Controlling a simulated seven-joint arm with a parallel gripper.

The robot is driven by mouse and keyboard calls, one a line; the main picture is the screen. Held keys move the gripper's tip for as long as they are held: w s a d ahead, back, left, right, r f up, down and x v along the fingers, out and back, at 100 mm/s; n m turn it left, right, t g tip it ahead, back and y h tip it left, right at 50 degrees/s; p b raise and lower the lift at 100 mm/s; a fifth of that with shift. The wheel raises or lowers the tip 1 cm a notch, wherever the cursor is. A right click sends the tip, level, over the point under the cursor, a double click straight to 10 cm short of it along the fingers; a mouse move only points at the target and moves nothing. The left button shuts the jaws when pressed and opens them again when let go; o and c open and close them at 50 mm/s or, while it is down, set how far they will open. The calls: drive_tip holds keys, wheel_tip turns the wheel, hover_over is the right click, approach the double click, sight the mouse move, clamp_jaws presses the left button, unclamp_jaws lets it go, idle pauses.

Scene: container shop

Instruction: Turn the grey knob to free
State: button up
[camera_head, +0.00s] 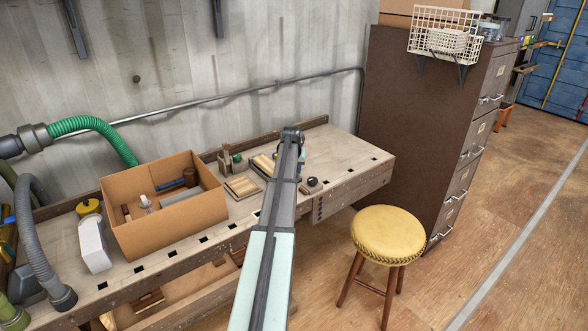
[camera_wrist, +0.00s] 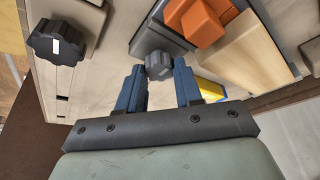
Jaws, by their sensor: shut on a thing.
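The grey knob (camera_wrist: 159,65) is small, lobed and faceted, and shows in the upper middle of the wrist view, in front of a dark grey block (camera_wrist: 157,42). My gripper (camera_wrist: 160,78) has its two blue fingers on either side of this knob and is shut on it. No marking for free can be read on the knob or the block. In the head view my arm reaches over the workbench and hides the gripper and the grey knob.
A black knob (camera_wrist: 57,42) with a white mark is left of my fingers; an orange block (camera_wrist: 200,20) and a wooden block (camera_wrist: 252,50) are to the right. A cardboard box (camera_head: 165,234) stands on the workbench (camera_head: 345,150), and a yellow stool (camera_head: 387,233) stands in front.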

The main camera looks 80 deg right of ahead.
drive_tip(key=o, duration=1)
drive_tip(key=shift+o, duration=0.2)
drive_tip(key=shift+r, duration=0.1)
drive_tip(key=v, duration=1.3)
drive_tip(key=shift+a+r, duration=0.2)
drive_tip(key=shift+r, duration=0.05)
